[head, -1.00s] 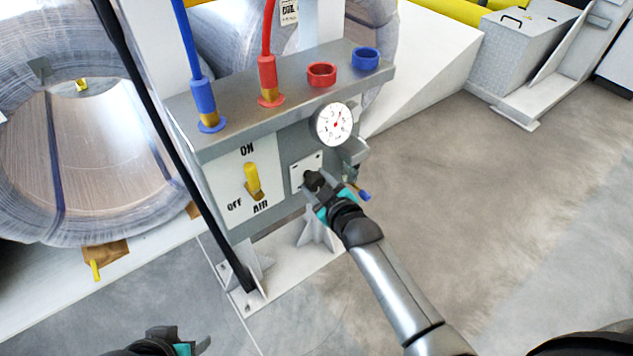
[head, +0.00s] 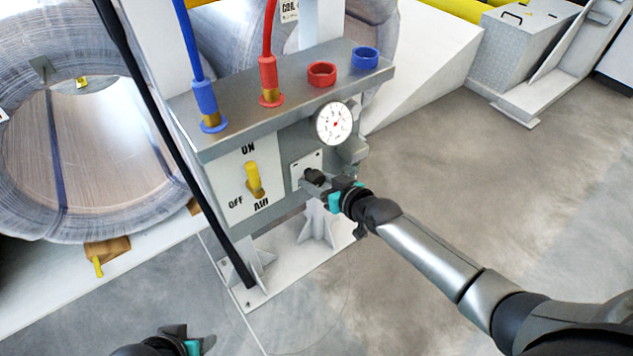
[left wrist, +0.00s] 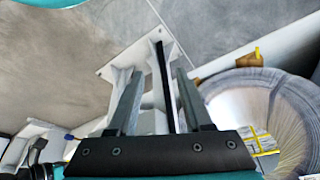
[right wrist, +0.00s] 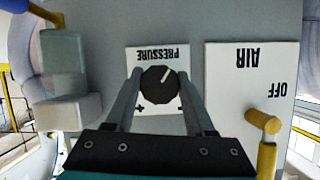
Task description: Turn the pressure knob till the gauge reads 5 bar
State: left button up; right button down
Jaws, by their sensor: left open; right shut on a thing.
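The black pressure knob (right wrist: 158,86) sits on a white plate marked PRESSURE in the right wrist view, with a white pointer line on its face. My right gripper (right wrist: 155,75) is shut on the knob, one finger on each side. In the head view my right gripper (head: 322,182) covers part of the knob and its plate. The round white gauge (head: 334,124) is above the knob; its red needle shows, but its figures are too small to read. My left gripper (head: 195,343) is open and empty at the bottom edge; its fingers show in the left wrist view (left wrist: 155,90).
The yellow AIR lever (head: 254,181) stands left of the knob. Blue and red hoses (head: 268,80) plug into the panel top, and a black bar (head: 170,140) slants past its left. Wire coils (head: 60,150) stand behind. Open floor (head: 470,190) lies right.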

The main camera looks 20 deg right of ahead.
pick_arm(q)
jog(key=shift+t, duration=0.3)
jog(key=shift+s+r+b, duration=0.15)
jog(key=shift+r+b, duration=0.65)
jog(key=shift+r, duration=1.3)
pick_arm(e)
jog(key=shift+d+m+y, duration=0.15)
jog(key=shift+m+y, duration=0.25)
jog(key=shift+m, duration=0.3)
jog(key=shift+c, duration=1.4)
grip_release()
